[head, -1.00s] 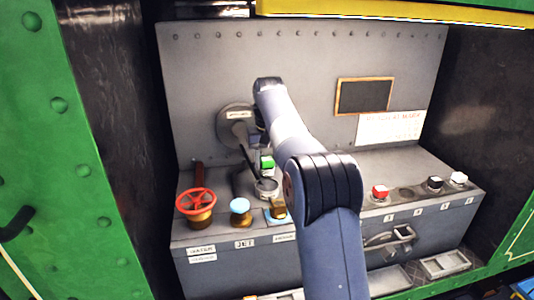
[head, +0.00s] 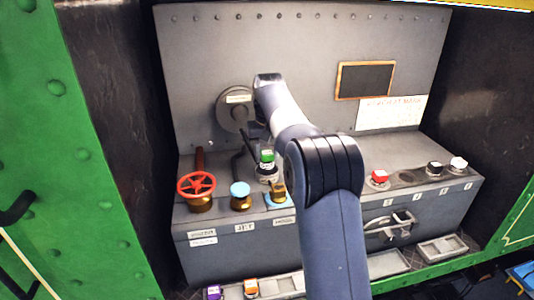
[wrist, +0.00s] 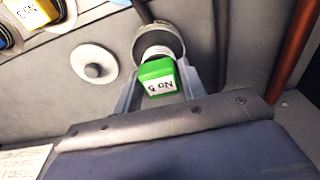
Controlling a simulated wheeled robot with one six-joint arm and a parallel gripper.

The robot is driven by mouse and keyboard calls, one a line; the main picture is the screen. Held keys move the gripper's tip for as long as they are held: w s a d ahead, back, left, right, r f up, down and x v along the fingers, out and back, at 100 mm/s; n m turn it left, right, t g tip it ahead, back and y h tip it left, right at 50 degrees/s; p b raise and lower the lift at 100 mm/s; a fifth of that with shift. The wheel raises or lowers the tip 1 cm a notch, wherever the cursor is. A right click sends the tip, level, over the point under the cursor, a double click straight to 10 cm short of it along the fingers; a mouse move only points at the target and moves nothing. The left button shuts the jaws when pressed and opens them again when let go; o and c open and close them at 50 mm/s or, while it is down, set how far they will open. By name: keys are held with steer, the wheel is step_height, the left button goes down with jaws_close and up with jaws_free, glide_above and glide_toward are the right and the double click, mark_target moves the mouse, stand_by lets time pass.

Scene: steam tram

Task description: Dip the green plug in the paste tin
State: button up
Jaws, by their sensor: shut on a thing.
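The green plug (head: 267,156) has a white threaded end and shows directly above the paste tin (head: 266,178) in the head view. In the wrist view, my gripper (wrist: 157,82) is shut on the green plug (wrist: 158,70), with a finger on each side. Its green head, labelled "No 5", faces the camera, and its threaded end points at the round tin (wrist: 178,38). The threaded end overlaps the tin's opening; I cannot tell whether it touches the paste.
A red handwheel (head: 197,185), a light-blue-topped knob (head: 240,194) and a brass fitting (head: 278,192) stand along the ledge's front left. A red plug (head: 379,178), a black plug (head: 435,169) and a white plug (head: 458,164) sit at right. An orange plug (head: 251,286) lies low in front.

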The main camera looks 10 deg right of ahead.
mark_target(267, 151)
steer(key=shift+f, duration=0.55)
stand_by(1.9)
steer(key=shift+r, duration=3.6)
